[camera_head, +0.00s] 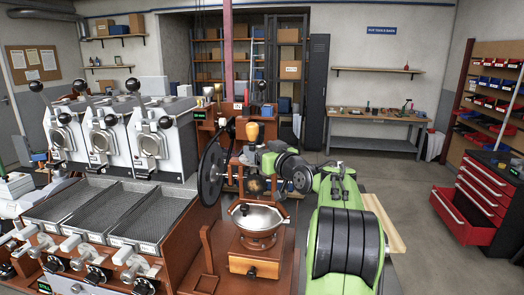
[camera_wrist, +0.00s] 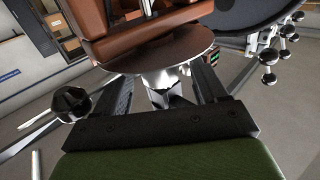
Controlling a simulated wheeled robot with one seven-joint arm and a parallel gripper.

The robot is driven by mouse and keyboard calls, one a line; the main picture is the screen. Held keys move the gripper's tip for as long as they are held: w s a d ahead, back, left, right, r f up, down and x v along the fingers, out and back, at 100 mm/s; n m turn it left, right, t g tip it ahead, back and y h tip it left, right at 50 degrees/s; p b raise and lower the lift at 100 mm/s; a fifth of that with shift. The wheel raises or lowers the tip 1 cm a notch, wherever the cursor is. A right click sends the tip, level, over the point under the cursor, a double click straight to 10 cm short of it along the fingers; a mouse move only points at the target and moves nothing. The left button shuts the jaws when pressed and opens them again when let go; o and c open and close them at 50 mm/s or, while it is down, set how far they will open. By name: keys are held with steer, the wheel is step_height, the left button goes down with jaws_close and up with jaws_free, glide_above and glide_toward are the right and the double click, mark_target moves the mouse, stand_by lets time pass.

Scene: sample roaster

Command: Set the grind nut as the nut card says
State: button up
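A hand grinder with a wooden body (camera_head: 222,252), a silver bowl (camera_head: 258,218) and a small front drawer (camera_head: 254,267) stands in the middle of the head view. In the wrist view, a silver faceted metal part (camera_wrist: 163,85) stands under a round brown plate (camera_wrist: 150,50); I cannot tell whether it is the grind nut. My gripper (camera_wrist: 165,88) has its two dark fingers apart, one on each side of this part, with no clear contact. In the head view my arm hides most of the gripper. I cannot make out a readable nut card.
A large black wheel (camera_head: 212,165) stands left of the bowl. Roaster units (camera_head: 150,140) and mesh trays (camera_head: 150,212) fill the left. A black knob (camera_wrist: 72,103) is near the left finger in the wrist view. An open red drawer (camera_head: 463,216) is at right, beside clear floor.

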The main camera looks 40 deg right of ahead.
steer(key=s+a+b, duration=0.3)
steer(key=s, duration=1.2)
steer(key=shift+s, duration=0.25)
